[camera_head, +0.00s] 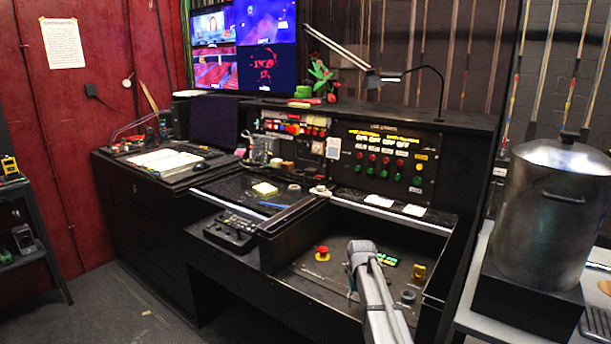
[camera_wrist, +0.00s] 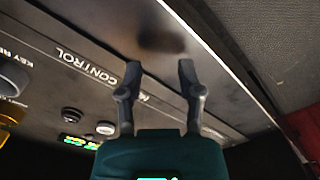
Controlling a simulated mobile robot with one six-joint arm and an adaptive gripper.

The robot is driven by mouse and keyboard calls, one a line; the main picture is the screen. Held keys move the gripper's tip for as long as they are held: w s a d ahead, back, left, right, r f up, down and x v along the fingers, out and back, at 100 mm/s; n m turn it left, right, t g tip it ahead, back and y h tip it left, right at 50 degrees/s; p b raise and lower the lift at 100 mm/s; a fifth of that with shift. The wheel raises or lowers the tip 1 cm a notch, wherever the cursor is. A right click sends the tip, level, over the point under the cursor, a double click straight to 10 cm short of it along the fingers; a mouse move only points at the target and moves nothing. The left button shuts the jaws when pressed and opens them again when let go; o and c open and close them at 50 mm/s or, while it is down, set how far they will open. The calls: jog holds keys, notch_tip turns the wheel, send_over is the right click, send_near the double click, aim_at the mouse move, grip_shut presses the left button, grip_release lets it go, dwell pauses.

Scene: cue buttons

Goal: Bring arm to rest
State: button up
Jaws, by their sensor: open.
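My gripper (camera_wrist: 160,70) is open and empty in the wrist view, its two fingers apart above a grey metal panel (camera_wrist: 60,25) lettered "CONTROL". A dark blurred patch lies on the panel just beyond the fingertips. A dark round button (camera_wrist: 72,115), a pale round button (camera_wrist: 105,128) and a green lit display (camera_wrist: 80,142) lie left of the fingers. In the head view my arm reaches up from the bottom over the recessed console panel (camera_head: 300,278); I cannot make out the fingers there.
On the console panel are a red button on a yellow base (camera_head: 322,253), a green lit display (camera_head: 388,261), a yellow block (camera_head: 418,271) and a dark round knob (camera_head: 407,296). A large metal pot (camera_head: 550,215) stands at right. Floor is free at lower left.

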jog(key=s+m, duration=0.2)
jog(key=s, duration=2.3)
notch_tip(320, 180, up, 17)
jog(key=p, duration=1.7)
jog(key=shift+d+r, duration=0.15)
jog(key=shift+d, duration=0.1)
